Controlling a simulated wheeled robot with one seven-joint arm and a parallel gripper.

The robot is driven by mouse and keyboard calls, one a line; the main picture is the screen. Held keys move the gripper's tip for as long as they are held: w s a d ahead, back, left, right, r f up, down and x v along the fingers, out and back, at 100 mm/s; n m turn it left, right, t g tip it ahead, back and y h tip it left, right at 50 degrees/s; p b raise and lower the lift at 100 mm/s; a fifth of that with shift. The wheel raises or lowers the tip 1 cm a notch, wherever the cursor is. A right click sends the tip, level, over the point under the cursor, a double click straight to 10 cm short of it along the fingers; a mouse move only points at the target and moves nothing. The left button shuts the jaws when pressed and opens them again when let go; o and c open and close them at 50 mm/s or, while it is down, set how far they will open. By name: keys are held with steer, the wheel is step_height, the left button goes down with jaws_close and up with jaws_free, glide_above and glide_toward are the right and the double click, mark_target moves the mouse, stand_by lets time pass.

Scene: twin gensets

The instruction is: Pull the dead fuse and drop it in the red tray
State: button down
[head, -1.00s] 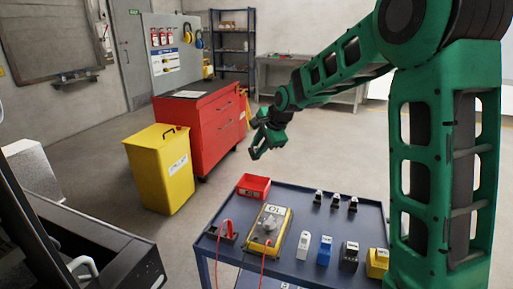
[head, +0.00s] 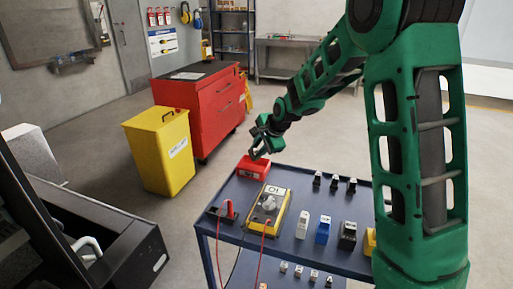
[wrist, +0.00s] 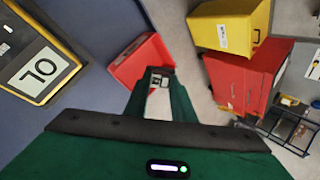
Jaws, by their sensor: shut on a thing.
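My gripper (head: 262,150) hangs just above the back corner of the blue cart, by the red tray (head: 251,169). In the wrist view my gripper (wrist: 160,75) is shut on a small pale piece with a dark end, which I take to be the fuse (wrist: 158,84); the fingers hide most of it. The red tray (wrist: 136,58) shows there just left of the fingertips, partly covered by a finger. In the head view the held piece is too small to make out.
A yellow meter (head: 268,206) with red leads lies on the blue cart (head: 245,186); its display reads OL in the wrist view. White (head: 303,224), blue (head: 323,230) and black (head: 347,235) blocks stand right of it. A yellow bin (head: 160,150) and red cabinet (head: 197,105) stand behind.

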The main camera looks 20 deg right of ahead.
steer(key=c, duration=1.4)
jaws_free()
steer(key=v, duration=1.1)
steer(key=s+d+f+n+g+h, duration=0.1)
steer(key=s+d+n+g, duration=0.1)
steer(key=s+d, duration=0.6)
steer(key=s+d+n+g+h, duration=0.1)
steer(key=s+d+n, duration=0.25)
steer(key=s, duration=0.85)
steer(key=s+d+f+n+g, duration=0.1)
steer(key=s+n+g, duration=0.1)
steer(key=s, duration=0.8)
steer(key=s+d+f+n+g, duration=0.1)
steer(key=s+d+n, duration=0.1)
steer(key=s, duration=0.9)
steer(key=shift+s+f+g, duration=0.25)
steer(key=shift+f+g, duration=0.1)
steer(key=shift+g, duration=0.05)
